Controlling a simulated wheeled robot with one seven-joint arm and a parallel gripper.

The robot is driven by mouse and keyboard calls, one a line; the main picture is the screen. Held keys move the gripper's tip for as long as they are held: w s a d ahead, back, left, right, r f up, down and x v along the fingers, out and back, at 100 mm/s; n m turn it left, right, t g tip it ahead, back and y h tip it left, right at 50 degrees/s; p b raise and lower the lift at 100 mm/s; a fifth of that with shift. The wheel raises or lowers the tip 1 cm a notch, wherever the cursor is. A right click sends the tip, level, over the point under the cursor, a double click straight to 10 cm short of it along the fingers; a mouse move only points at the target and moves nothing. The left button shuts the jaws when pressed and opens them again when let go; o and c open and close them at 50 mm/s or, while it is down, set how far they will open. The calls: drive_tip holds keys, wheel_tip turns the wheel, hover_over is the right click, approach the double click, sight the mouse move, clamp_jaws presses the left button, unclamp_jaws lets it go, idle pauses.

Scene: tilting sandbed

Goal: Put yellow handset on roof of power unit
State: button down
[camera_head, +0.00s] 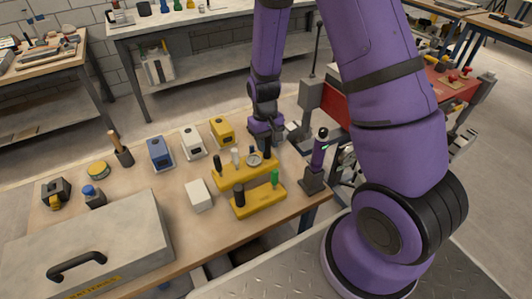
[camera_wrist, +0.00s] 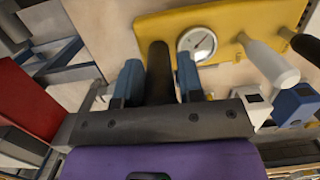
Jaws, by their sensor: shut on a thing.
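My gripper (camera_head: 267,143) points down at the right end of a yellow rack (camera_head: 232,181). In the wrist view my gripper (camera_wrist: 153,82) has its two blue-grey fingers closed on a dark upright handle (camera_wrist: 159,62), beside the rack's round dial (camera_wrist: 198,42). Whether the handle still sits in the rack cannot be told. A yellow boxy device (camera_head: 222,131), likely the yellow handset, stands on the bench behind the rack, apart from the fingers in the head view. No power unit is clearly identifiable; a red-sided unit (camera_head: 333,102) stands right of the bench.
A white device (camera_head: 192,141) and a blue device (camera_head: 160,153) stand left of the yellow one. A second yellow rack (camera_head: 258,204) and a white block (camera_head: 199,195) lie nearer. A grey batteries case (camera_head: 128,232) fills the front left. A dark-topped purple post (camera_head: 318,153) stands right.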

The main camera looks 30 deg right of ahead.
sight(267, 159)
wheel_tip(267, 159, down, 4)
drive_tip(key=shift+f, duration=0.1)
drive_tip(key=c, duration=0.8)
unclamp_jaws()
drive_tip(key=shift+o, duration=0.2)
